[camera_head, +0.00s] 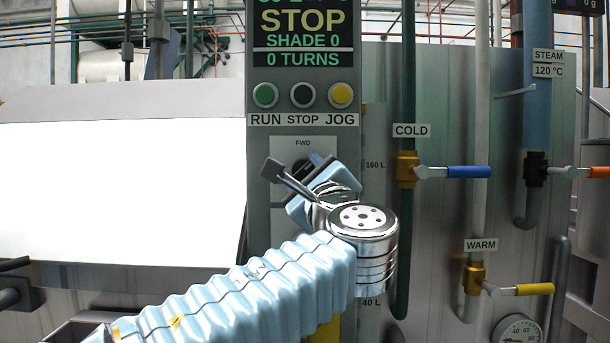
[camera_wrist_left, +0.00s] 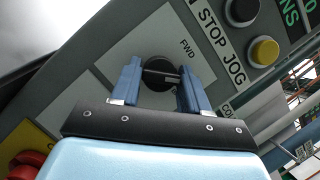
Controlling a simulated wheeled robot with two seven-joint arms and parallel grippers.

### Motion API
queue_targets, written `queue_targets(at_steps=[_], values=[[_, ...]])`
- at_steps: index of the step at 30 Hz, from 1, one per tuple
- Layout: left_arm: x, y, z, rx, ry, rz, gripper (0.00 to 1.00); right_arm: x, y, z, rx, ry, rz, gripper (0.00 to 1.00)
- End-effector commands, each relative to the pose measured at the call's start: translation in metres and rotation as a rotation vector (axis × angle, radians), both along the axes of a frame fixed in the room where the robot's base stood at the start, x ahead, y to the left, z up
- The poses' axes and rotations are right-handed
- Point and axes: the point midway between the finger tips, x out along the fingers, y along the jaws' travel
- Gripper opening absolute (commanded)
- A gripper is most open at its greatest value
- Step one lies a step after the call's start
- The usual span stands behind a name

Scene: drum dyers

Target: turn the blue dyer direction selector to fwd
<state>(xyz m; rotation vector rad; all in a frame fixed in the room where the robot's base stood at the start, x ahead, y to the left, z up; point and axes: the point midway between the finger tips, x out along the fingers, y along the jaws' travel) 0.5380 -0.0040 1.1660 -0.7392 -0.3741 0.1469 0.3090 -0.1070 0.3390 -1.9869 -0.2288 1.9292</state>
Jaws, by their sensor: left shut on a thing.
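The direction selector is a round black knob with a raised bar (camera_wrist_left: 160,74), on a light grey plate of the control panel. The FWD label (camera_wrist_left: 187,48) is above and to the right of the knob in the left wrist view; in the head view the label (camera_head: 303,143) is just above it. My left gripper (camera_wrist_left: 159,70) has its two blue fingers on either side of the knob and is shut on the selector's bar. In the head view my left gripper (camera_head: 304,167) covers most of the knob. I cannot tell exactly where the bar points. My right gripper is not in view.
Above the selector are the green run button (camera_head: 265,95), black stop button (camera_head: 303,95) and yellow jog button (camera_head: 341,95). The display (camera_head: 303,35) reads STOP. To the right are the cold valve handle (camera_head: 455,172) and warm valve handle (camera_head: 522,289). A red button (camera_wrist_left: 25,163) is near.

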Motion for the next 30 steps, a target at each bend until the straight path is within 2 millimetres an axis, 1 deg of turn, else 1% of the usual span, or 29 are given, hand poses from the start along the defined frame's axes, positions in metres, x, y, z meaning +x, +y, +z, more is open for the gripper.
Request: queue_targets(at_steps=[12,18,24,30], values=[[0.000,-0.002,0.003,-0.394,0.001,-0.001,0.15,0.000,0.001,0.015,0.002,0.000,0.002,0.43],[0.000,-0.002,0.003,-0.567,0.001,0.001,0.15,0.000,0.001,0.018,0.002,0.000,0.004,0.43],[0.000,-0.002,0.003,-0.701,0.001,0.001,0.15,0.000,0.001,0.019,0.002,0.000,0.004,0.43],[0.000,-0.002,0.003,-0.788,0.001,0.001,0.15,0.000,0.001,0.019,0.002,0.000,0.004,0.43]])
